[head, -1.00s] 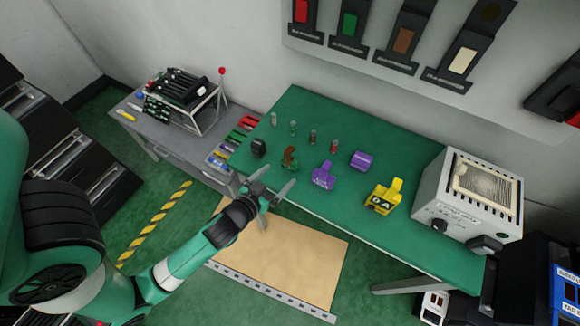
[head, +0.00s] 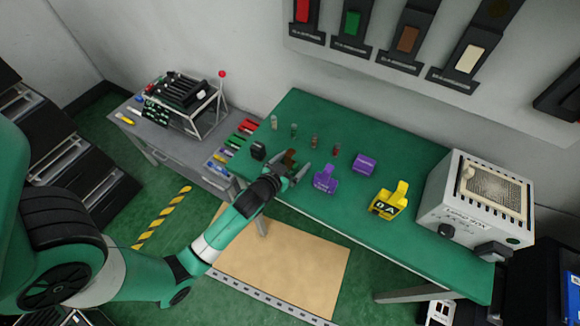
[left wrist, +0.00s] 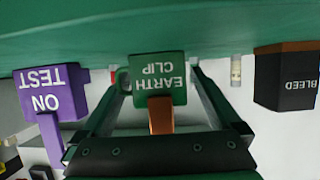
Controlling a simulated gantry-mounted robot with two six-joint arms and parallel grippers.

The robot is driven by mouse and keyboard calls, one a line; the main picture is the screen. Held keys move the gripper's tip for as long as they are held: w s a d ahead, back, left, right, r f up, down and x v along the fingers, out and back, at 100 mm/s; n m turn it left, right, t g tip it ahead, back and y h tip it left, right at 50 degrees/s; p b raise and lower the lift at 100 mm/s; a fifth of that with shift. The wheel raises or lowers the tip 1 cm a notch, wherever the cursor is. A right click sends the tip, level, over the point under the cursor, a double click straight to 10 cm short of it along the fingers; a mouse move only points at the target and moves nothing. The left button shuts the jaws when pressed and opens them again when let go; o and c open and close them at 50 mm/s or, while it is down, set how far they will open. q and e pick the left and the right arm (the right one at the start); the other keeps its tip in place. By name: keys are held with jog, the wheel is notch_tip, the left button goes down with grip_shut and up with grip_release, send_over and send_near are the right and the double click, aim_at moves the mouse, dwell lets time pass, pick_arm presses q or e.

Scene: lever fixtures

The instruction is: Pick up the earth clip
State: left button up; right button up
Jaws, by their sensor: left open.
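The earth clip is a green block lettered EARTH CLIP with a copper-brown grip; its brown part (head: 290,155) shows on the green bench in the head view, the rest hidden by my gripper. The left wrist view shows its green lettered face (left wrist: 158,68) upside down. My left gripper (head: 297,172) is at the clip, open, at the bench's near edge. In the left wrist view its fingers (left wrist: 157,88) stand on either side of the clip, and I cannot tell whether they touch it. My right gripper is in neither view.
A purple ON TEST tag (head: 326,180) stands close right of the clip, and the black BLEED block (head: 258,150) close left. Farther right are a purple block (head: 364,164), a yellow tag (head: 388,202) and a white box (head: 474,198). Small posts (head: 314,142) stand behind.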

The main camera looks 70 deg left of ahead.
pick_arm(q)
jog(key=shift+w+a+f, duration=0.2)
jog(key=shift+w, duration=0.1)
jog(key=c, duration=1.4)
jog(key=shift+c, duration=0.2)
jog(key=shift+r, duration=0.15)
jog(key=shift+r+p, duration=0.3)
notch_tip(320, 180, up, 3)
jog(key=shift+f+p, duration=0.15)
jog(key=shift+p, duration=0.6)
jog(key=d+r+p, duration=0.9)
jog(key=d+p, duration=0.1)
jog(key=d, duration=0.4)
jog(key=shift+s+r, duration=0.25)
jog(key=shift+s, duration=0.05)
